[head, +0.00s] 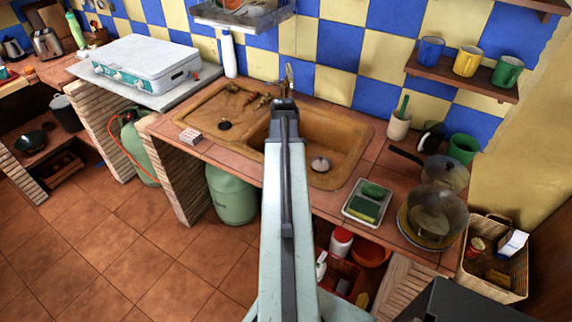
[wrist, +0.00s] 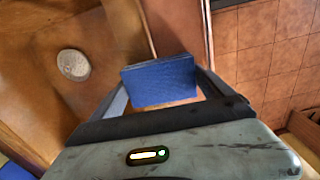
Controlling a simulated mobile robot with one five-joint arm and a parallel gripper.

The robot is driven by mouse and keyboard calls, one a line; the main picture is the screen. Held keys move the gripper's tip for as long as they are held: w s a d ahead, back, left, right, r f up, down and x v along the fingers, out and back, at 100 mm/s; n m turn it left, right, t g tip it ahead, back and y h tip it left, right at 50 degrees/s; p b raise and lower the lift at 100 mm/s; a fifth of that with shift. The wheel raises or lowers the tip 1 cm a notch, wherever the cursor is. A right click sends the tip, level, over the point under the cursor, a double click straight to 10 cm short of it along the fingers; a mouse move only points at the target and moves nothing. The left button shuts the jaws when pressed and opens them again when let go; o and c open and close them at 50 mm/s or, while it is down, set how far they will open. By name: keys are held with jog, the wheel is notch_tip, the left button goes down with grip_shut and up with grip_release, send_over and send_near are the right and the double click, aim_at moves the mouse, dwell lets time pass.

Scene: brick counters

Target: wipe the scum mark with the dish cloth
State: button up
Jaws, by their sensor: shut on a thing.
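My gripper (wrist: 162,82) is shut on a folded blue cloth (wrist: 160,84), which I take for the dish cloth. In the wrist view they are over or near the sink's edge; I cannot tell whether the cloth touches anything. In the head view my own arm covers the middle of the sink and hides the cloth. The brown sink (head: 343,135) has a pale round drain (head: 320,164), which also shows in the wrist view (wrist: 73,64). I cannot make out a distinct scum mark; the sink has brown staining in several places.
Left of the basin is a drainboard (head: 205,105) with a dark round spot. A small pink-and-white block (head: 190,136) lies at its front. A tray (head: 367,204) with sponges and stacked pans (head: 437,212) stand to the right. A tap (head: 289,77) rises behind my arm.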

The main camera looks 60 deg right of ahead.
jog(key=shift+w+f, duration=0.1)
jog(key=shift+w, duration=1.2)
jog(key=shift+d, duration=2.05)
jog(key=shift+a+f, duration=0.1)
jog(key=shift+c, duration=0.6)
jog(key=shift+a, duration=2.05)
notch_tip(320, 180, up, 6)
jog(key=p, duration=0.6)
jog(key=shift+d, duration=0.1)
